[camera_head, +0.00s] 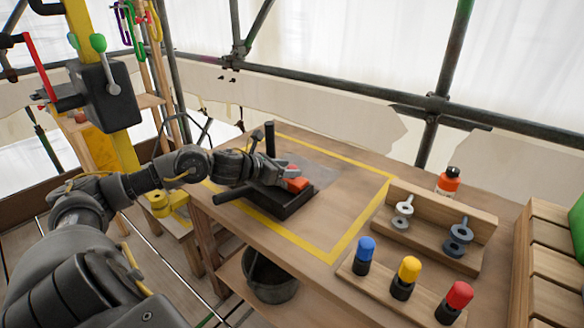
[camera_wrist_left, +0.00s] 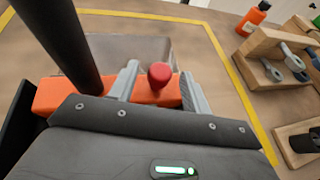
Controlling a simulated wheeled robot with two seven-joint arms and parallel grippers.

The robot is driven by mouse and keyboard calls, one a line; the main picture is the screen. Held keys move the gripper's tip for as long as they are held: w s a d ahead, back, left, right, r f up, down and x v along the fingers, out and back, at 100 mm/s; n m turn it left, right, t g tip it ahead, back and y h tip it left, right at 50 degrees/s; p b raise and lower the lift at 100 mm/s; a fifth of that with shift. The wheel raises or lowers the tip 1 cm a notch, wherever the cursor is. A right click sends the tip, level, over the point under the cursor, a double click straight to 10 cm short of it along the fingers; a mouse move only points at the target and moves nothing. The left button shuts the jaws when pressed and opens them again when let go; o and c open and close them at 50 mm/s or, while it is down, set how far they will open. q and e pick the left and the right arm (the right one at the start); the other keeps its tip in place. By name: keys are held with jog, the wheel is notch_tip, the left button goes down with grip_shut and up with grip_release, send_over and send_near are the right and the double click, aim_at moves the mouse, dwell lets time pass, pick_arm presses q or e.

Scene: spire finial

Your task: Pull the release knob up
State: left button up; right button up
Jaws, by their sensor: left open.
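The release knob is a small red ball (camera_wrist_left: 159,75), which also shows in the head view (camera_head: 292,168). It stands above an orange block (camera_wrist_left: 72,92), seen in the head view (camera_head: 299,185) on a black base (camera_head: 293,205) with a tall black post (camera_head: 270,139). My left gripper (camera_wrist_left: 160,88) is open, with one grey finger on each side of the knob in the wrist view. Gaps show between the knob and both fingers. How deep the fingertips reach past the knob I cannot tell. The knob's stem is hidden. My right gripper is not in view.
The base sits inside a yellow taped outline on the wooden table (camera_head: 335,215). To the right are a wooden rack (camera_head: 435,222) with eyebolts, an orange bottle (camera_head: 447,182) and blue, yellow and red capped pegs. A black bucket (camera_head: 270,278) is below.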

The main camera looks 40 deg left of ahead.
pick_arm(q)
jog(key=shift+x, duration=1.1)
jog(key=shift+c, duration=0.2)
grip_shut()
